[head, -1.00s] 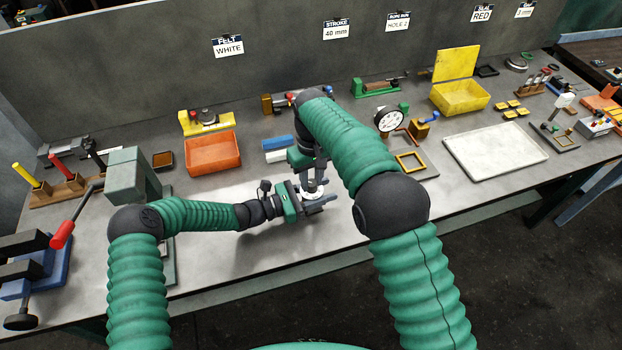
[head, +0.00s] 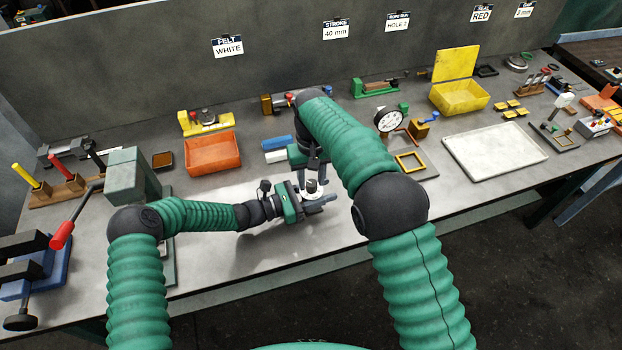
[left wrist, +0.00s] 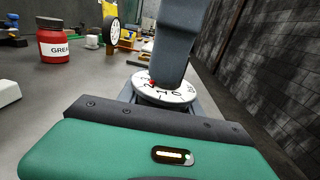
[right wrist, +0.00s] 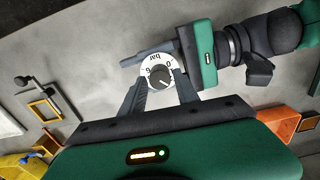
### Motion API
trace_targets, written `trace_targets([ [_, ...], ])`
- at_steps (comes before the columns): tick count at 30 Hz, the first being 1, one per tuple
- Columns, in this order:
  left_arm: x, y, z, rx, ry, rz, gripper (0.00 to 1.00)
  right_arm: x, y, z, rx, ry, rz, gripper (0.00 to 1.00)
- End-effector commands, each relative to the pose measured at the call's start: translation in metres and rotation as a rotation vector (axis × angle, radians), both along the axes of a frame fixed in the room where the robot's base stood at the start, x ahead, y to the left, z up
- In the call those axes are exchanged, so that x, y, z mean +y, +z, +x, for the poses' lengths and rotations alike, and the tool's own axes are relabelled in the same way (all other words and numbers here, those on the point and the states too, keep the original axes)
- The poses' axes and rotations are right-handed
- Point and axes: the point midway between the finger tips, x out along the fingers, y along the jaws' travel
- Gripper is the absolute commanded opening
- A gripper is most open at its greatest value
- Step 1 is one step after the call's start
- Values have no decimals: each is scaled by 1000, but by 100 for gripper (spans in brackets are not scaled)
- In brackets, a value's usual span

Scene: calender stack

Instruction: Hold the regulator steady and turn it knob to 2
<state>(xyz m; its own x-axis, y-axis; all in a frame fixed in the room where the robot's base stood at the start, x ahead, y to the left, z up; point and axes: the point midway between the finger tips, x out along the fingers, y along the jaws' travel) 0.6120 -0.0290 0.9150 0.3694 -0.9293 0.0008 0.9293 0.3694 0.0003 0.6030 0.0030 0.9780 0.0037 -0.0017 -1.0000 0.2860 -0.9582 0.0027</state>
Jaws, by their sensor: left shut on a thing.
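The regulator has a round white dial with a dark knob (right wrist: 161,77) in its centre; the dial also shows in the left wrist view (left wrist: 163,92). My left gripper (head: 312,201) is shut on the regulator's grey body and holds it above the bench, dial facing up. My right gripper (right wrist: 158,84) points down from above with its fingers spread, one to each side of the knob. A red mark shows at the dial's edge in the left wrist view. The knob's exact setting is too small to read.
A white tray (head: 495,152) lies right, beyond a dial gauge (head: 389,120). A red jar (left wrist: 53,45) shows in the left wrist view. The bench's front edge is close.

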Motion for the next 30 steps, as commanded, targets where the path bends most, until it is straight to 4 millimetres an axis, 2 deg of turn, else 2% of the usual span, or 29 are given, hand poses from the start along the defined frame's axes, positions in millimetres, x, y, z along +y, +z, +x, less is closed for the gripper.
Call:
trace_targets([
  [2, 0, -1, 0, 2, -1, 0, 0, 0, 0, 0, 1, 0, 0, 49],
  [10, 0, -1, 0, 3, 0, 0, 0, 0, 0, -1, 3, 1, 0, 49],
  [13, 0, -1, 0, 3, 0, 0, 0, 1, 6, -1, 2, 1, 0, 49],
  [17, 0, -1, 0, 3, 0, 0, 0, 1, 31, 0, -1, 1, 1, 49],
  [24, 0, -1, 0, 3, 0, 0, 0, 1, 92, 1, -1, 1, 0, 49],
  [30, 0, -1, 0, 3, 0, 0, 0, 2, 116, 1, 4, 1, -1, 49],
])
